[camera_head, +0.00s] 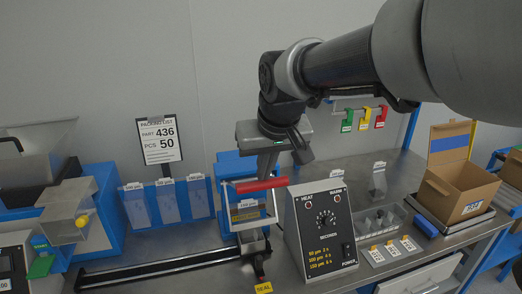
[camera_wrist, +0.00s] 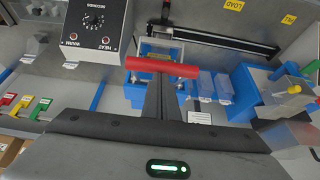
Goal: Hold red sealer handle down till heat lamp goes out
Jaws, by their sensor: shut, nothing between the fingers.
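The red sealer handle (camera_head: 262,185) is a bar on pale side arms and stands raised above the sealer's base. It also shows crosswise in the wrist view (camera_wrist: 146,65). My gripper (camera_head: 268,174) is shut and empty, pointing down at the middle of the handle. In the wrist view its fingertips (camera_wrist: 166,84) meet the bar's edge in the picture; I cannot tell whether they touch it. The control box (camera_head: 322,232) stands right of the handle. Its heat lamp (camera_head: 309,203) looks small and reddish; I cannot tell whether it is lit.
The long sealer bar (camera_head: 165,268) runs left along the bench. Pouches (camera_head: 168,201) hang in a blue rack behind. A packing list sign (camera_head: 159,141) stands at the back. An open carton (camera_head: 461,188) is at right, beyond a clear bin and labelled cards (camera_head: 393,249).

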